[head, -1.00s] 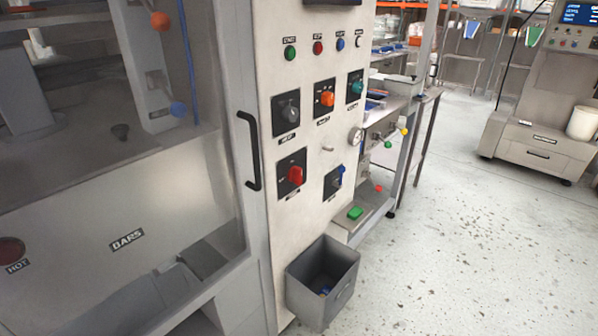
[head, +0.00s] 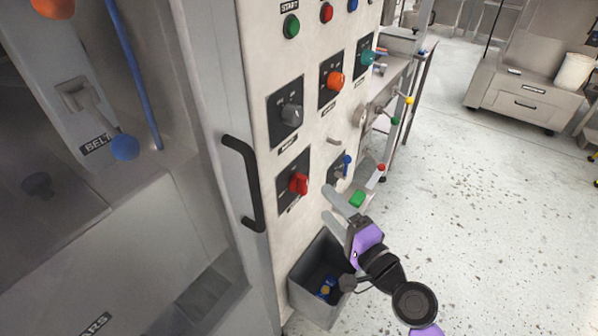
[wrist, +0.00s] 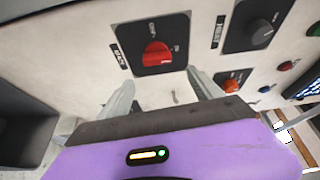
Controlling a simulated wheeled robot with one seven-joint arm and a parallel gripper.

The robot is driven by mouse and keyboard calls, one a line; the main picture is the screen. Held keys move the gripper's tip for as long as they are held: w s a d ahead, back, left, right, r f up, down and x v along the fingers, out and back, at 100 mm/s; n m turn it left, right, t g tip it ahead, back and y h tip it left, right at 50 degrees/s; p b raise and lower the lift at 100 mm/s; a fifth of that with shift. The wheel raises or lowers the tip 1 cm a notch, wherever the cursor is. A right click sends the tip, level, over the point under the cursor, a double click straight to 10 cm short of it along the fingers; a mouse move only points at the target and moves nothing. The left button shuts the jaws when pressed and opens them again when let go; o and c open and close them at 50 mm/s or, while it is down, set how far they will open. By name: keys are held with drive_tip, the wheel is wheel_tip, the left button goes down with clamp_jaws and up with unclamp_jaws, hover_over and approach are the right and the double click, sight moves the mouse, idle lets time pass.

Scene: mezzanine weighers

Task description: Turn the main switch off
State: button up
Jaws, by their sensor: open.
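A red rotary knob (head: 299,183) on a black square plate sits low on the pale control panel, and no other knob there is red. Its label is too small to read surely, so I cannot confirm it as the main switch. In the wrist view the red knob (wrist: 157,54) shows just beyond and between my fingers, turned roughly level in the picture. My gripper (head: 327,202) is open and empty, to the right of the knob and apart from it. Its two fingers also show in the wrist view (wrist: 162,90), pointing at the panel.
A grey knob (head: 292,114), an orange knob (head: 334,80), a teal knob (head: 367,57) and a blue-handled switch (head: 346,165) share the panel. A black door handle (head: 245,182) stands out at left. A grey bin (head: 297,286) hangs below.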

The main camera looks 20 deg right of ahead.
sight(306, 189)
drive_tip(key=shift+y, duration=0.3)
drive_tip(key=x, duration=0.2)
drive_tip(key=p+x, duration=0.1)
drive_tip(key=x, duration=0.2)
drive_tip(key=a+x, duration=0.1)
drive_tip(key=x, duration=0.1)
drive_tip(key=shift+w+a+f+p, duration=0.1)
drive_tip(key=shift+w+f+p, duration=0.05)
drive_tip(key=shift+w+p, duration=0.15)
drive_tip(key=shift+c, duration=0.2)
drive_tip(key=c, duration=1.3)
drive_tip(key=shift+f, duration=0.1)
drive_tip(key=shift+c, duration=0.2)
